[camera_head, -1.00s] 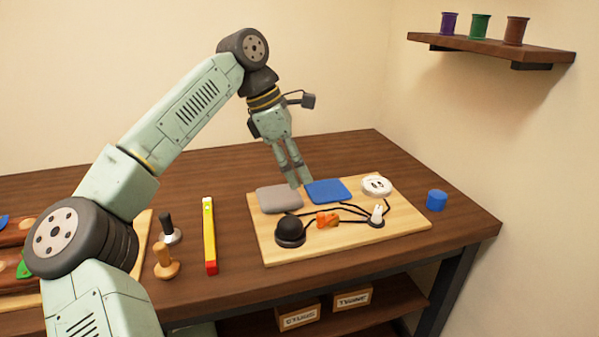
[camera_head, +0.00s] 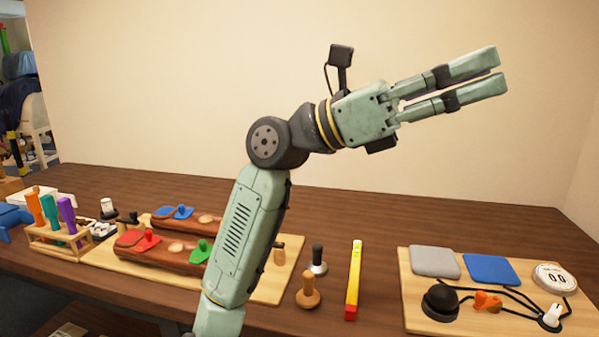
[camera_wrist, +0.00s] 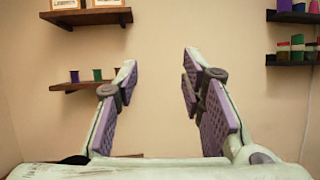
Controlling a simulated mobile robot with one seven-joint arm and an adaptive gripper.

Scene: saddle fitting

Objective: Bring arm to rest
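My gripper (camera_head: 499,72) is raised well above the workbench in the head view. Its two fingers point to the right and slightly up, with a gap between them. In the wrist view my gripper (camera_wrist: 158,68) shows two purple-padded fingers standing apart, with only bare wall between them. It is open, empty and touches nothing. My arm stands up in front of the middle of the bench and hides part of the board behind it.
The workbench (camera_head: 360,209) holds a pad board (camera_head: 418,320) at right, a yellow-red level (camera_head: 353,280), two knobbed tools, a board with brown leather pieces (camera_head: 160,258), and a rack of coloured handles (camera_head: 60,243). Wall shelves (camera_wrist: 85,17) show in the wrist view. Air around the gripper is clear.

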